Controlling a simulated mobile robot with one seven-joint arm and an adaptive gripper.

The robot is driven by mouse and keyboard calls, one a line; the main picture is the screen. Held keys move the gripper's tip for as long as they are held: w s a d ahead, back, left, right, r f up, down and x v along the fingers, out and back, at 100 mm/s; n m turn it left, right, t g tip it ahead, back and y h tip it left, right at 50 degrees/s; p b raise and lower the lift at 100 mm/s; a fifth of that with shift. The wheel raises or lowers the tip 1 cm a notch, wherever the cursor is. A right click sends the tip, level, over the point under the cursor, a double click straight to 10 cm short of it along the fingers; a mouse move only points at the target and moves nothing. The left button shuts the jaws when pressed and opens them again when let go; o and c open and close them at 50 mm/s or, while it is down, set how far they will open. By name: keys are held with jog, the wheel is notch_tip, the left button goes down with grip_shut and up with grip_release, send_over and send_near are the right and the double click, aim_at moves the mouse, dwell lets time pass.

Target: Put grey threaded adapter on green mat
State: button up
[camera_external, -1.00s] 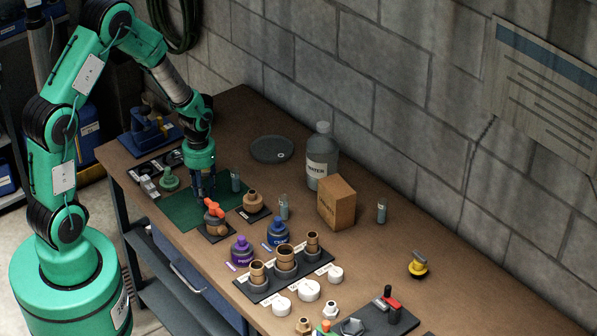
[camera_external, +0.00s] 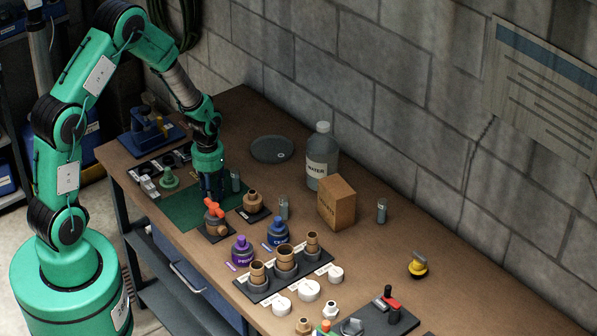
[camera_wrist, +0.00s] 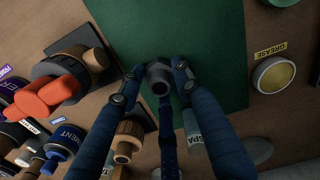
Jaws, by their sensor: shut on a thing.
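The grey threaded adapter (camera_wrist: 159,74) is between the fingertips of my gripper (camera_wrist: 157,84) in the wrist view, with its round opening toward the camera. My gripper is shut on it. The green mat (camera_wrist: 215,45) lies behind and below the adapter in that view. In the external view the mat (camera_external: 178,210) lies flat on the bench, and my gripper (camera_external: 211,192) points down over its right part. The adapter is not clearly visible there. I cannot tell whether it touches the mat.
An orange-handled valve (camera_external: 214,211) stands close in front of my gripper. A brown fitting (camera_external: 253,201) and a small grey bottle (camera_external: 235,180) are to the right. The mat's left part is clear.

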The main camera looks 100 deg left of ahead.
jog(key=shift+f, duration=0.35)
jog(key=shift+f, duration=0.15)
jog(key=o, duration=1.2)
jog(key=shift+c, duration=0.2)
notch_tip(320, 180, up, 12)
jog(key=p, duration=0.1)
jog(key=shift+r, duration=0.2)
dwell(0.4)
